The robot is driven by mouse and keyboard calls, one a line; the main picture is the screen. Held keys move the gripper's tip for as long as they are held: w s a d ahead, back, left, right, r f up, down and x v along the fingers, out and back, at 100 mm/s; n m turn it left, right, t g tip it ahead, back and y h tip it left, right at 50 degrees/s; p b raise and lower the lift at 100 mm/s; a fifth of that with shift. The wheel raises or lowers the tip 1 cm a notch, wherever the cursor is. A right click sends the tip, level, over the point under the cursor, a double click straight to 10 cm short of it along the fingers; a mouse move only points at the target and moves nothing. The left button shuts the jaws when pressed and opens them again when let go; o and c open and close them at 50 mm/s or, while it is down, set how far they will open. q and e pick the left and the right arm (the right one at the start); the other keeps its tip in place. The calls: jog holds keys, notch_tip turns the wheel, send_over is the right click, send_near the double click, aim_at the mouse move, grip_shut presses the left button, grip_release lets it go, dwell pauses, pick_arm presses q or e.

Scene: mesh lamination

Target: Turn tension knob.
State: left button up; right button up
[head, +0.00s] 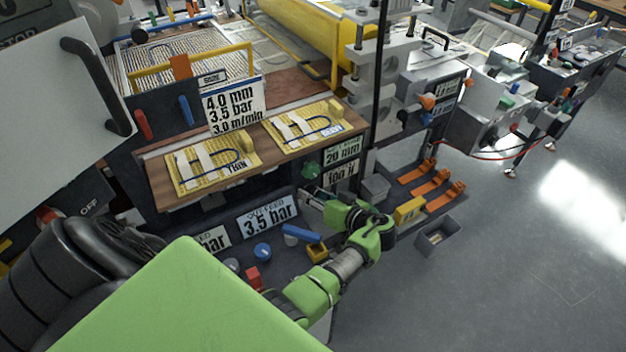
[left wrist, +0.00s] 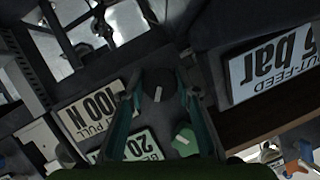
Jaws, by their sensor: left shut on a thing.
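The dark tension knob (left wrist: 158,78) with a small white mark sits on the dark panel beside the "100 N" pull label (left wrist: 92,108). My left gripper (left wrist: 160,88) has one finger on each side of this knob and is shut on it. In the head view my left gripper (head: 308,193) reaches in to the panel, just left of the "100 N" label (head: 341,172), and its fingers hide the knob. A green knob (head: 309,170) is just above the gripper; it also shows in the left wrist view (left wrist: 185,141). My right gripper is not in view.
The out-feed "3.5 bar" label (head: 267,218) is left of the gripper. A blue knob (head: 263,251) is below it. A wooden shelf (head: 255,160) with two yellow sample boards overhangs the panel. A grey open bin (head: 437,237) and orange brackets (head: 418,171) are to the right.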

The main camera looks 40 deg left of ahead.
pick_arm(q)
jog(key=b, duration=0.1)
jog(key=m+g+b, duration=0.1)
jog(key=shift+f+m+y+b, duration=0.2)
jog(key=shift+m+y+b, duration=0.1)
jog(key=shift+y+b, duration=0.1)
jog(key=shift+a+r+m+g+y+b, duration=0.1)
jog(key=shift+m+g+y+b, duration=0.35)
jog(key=shift+m+b, duration=0.6)
jog(key=shift+r+m+g+y+b, duration=0.1)
jog(key=shift+m+g+y+b, duration=0.15)
jog(key=shift+m+b, duration=0.3)
jog(key=shift+r, duration=0.1)
jog(key=o, duration=1.1)
jog(key=shift+a, duration=0.1)
